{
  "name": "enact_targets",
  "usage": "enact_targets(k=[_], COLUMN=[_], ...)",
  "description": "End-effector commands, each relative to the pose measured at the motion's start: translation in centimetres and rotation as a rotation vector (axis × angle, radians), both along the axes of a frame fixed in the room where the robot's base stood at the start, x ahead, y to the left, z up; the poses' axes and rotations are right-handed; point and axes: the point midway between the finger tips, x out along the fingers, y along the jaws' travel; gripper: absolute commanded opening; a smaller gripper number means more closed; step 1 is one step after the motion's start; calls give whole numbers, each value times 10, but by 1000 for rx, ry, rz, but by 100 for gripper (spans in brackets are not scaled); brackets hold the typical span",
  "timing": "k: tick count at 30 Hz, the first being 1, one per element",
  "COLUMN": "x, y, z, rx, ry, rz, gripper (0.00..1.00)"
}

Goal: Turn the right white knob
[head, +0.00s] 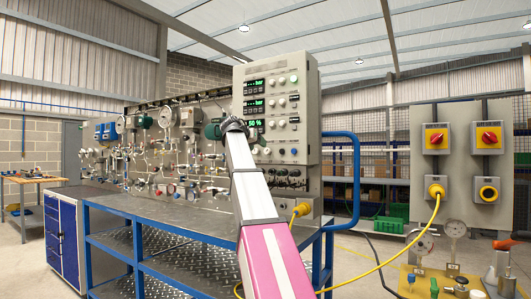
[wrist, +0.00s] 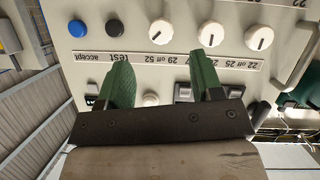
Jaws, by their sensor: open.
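The instrument panel (head: 310,95) faces me with white knobs in a row. The wrist view shows it upside down, with three white knobs in this row: one (wrist: 161,31) beside the black button, one in the middle (wrist: 211,34) and one farther right (wrist: 259,37). The knob beside the black button is the right one when the panel is upright; it shows in the head view (head: 267,150). My gripper (wrist: 163,70) is open and empty, its green fingers apart. In the wrist view that knob lies just beyond the gap between the fingertips. In the head view my gripper (head: 232,125) is at the panel's left side.
A blue button (wrist: 78,28) and a black button (wrist: 115,26) sit beside the knobs. A blue-framed workbench (head: 165,222) stands below. A pipe board (head: 160,145) is at left. A yellow cable (head: 400,255) hangs at right.

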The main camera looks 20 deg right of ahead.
Motion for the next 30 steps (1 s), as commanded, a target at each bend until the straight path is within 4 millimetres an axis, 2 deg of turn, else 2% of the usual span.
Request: enact_targets(k=[6, 12, 25, 26, 27, 30], x=[21, 34, 37, 37, 37, 37], y=[-32, -50, -56, -56, -56, -56], z=[-15, -24, -28, -28, -28, -28], rx=[0, 0, 1, 1, 1, 1], ry=[2, 1, 1, 1, 1, 1], rz=[-1, 0, 1, 1, 1, 1], gripper=[60, 60, 60, 54, 40, 10])
